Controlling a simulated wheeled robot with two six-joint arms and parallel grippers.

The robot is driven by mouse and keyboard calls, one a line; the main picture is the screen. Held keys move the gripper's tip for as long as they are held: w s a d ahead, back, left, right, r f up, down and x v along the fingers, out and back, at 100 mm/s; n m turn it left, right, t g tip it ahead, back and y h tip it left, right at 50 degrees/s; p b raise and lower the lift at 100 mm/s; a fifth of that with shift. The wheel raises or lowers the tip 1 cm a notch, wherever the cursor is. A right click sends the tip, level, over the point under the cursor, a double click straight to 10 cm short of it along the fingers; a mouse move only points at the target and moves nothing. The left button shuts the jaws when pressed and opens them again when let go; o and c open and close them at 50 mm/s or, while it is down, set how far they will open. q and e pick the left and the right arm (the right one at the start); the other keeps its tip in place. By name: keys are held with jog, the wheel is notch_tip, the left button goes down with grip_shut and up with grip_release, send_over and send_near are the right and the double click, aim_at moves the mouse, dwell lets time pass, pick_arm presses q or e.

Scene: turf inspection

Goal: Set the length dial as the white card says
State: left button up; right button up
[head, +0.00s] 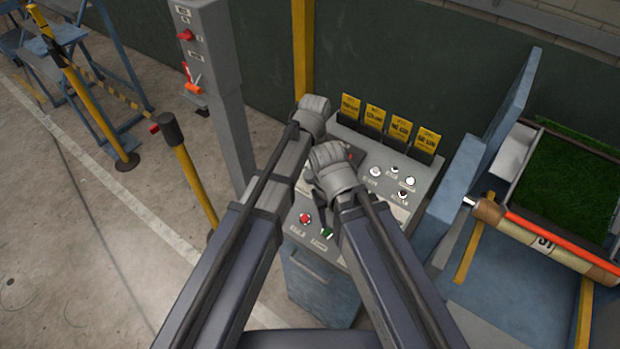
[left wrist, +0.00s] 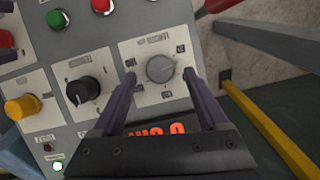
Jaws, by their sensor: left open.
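In the left wrist view my left gripper (left wrist: 160,77) is open, its two fingers either side of a round grey dial (left wrist: 160,68) on a white plate; contact cannot be told. A black dial (left wrist: 83,90) and a yellow knob (left wrist: 22,107) lie to its left. The small labels are unreadable, so I cannot tell which is the length dial. Orange digits (left wrist: 158,130) show partly behind my gripper. In the head view, both my wrists cover part of the control panel (head: 372,157). I cannot make out the white card.
Yellow cards (head: 375,117) stand along the panel's back. The panel carries a red button (head: 305,218). A grey post (head: 215,60) with a red switch stands to the left. A turf tray (head: 508,195) and a roller (head: 545,248) are at right.

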pick_arm(q)
notch_tip(320, 180, down, 2)
jog(key=shift+f+b, duration=0.2)
jog(key=shift+b, duration=0.5)
grip_shut()
